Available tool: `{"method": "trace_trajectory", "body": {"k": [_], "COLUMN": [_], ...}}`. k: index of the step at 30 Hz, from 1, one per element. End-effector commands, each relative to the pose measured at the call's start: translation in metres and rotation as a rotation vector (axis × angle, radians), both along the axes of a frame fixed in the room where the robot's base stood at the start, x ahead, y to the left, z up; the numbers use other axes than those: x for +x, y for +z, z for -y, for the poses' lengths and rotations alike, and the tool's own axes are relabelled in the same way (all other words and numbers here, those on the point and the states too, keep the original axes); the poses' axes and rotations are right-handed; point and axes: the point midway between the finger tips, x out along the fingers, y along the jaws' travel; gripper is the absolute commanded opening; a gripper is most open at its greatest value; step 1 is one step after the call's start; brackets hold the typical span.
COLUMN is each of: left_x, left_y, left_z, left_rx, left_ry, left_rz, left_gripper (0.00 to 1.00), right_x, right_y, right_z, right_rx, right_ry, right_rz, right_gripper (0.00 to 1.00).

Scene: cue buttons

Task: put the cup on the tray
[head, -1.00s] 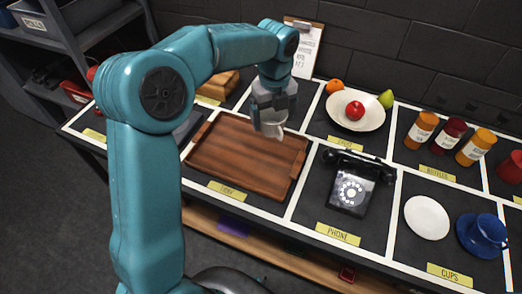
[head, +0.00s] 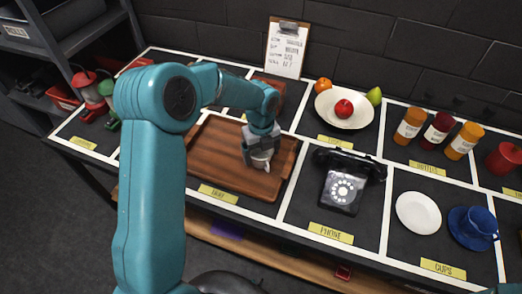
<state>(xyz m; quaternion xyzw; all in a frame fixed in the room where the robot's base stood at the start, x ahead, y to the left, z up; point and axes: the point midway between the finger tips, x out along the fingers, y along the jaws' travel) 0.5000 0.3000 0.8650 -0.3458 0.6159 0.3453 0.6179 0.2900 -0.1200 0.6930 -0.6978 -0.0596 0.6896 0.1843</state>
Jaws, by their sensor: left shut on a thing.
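The wooden tray (head: 214,170) lies in its labelled square at the left middle of the table in the head view. My left gripper (head: 262,162) is over the right part of the tray, pointing down. It is shut on a white cup (head: 262,166), which is mostly hidden by the fingers. The cup is low, close to the tray's surface; I cannot tell whether it touches. My right gripper is not in view.
A black telephone (head: 345,188) stands right of the tray. A white saucer (head: 418,213) and a blue cup (head: 474,226) are at the right. A fruit plate (head: 362,119), bottles (head: 437,131) and a clipboard (head: 286,48) are behind.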

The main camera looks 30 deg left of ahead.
Motion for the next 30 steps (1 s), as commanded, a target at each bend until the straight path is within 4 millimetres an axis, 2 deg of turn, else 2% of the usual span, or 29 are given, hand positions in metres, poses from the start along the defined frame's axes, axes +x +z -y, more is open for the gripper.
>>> {"method": "trace_trajectory", "body": {"k": [5,6,13,17,27,30], "left_x": [0.000,0.000,0.000,0.001,0.001,0.000], "left_y": [-0.004,-0.003,-0.002,0.010,0.086,0.103], "left_z": [0.000,0.000,0.000,0.000,0.000,0.000], "left_rx": [-0.001,0.000,0.000,0.000,0.001,0.000], "left_ry": [0.000,0.000,0.000,0.001,-0.001,0.000], "left_rz": [0.001,0.000,0.000,0.004,0.005,0.004], "left_gripper": [0.52,1.00,1.00,1.00,1.00,1.00], "right_x": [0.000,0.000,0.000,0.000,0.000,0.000], "right_y": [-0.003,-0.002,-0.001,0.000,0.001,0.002], "right_z": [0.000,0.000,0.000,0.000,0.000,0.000], "right_rx": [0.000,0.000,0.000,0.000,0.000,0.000], "right_ry": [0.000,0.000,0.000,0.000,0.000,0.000], "right_rz": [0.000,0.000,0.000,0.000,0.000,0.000], "right_gripper": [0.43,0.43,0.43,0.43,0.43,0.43]}}
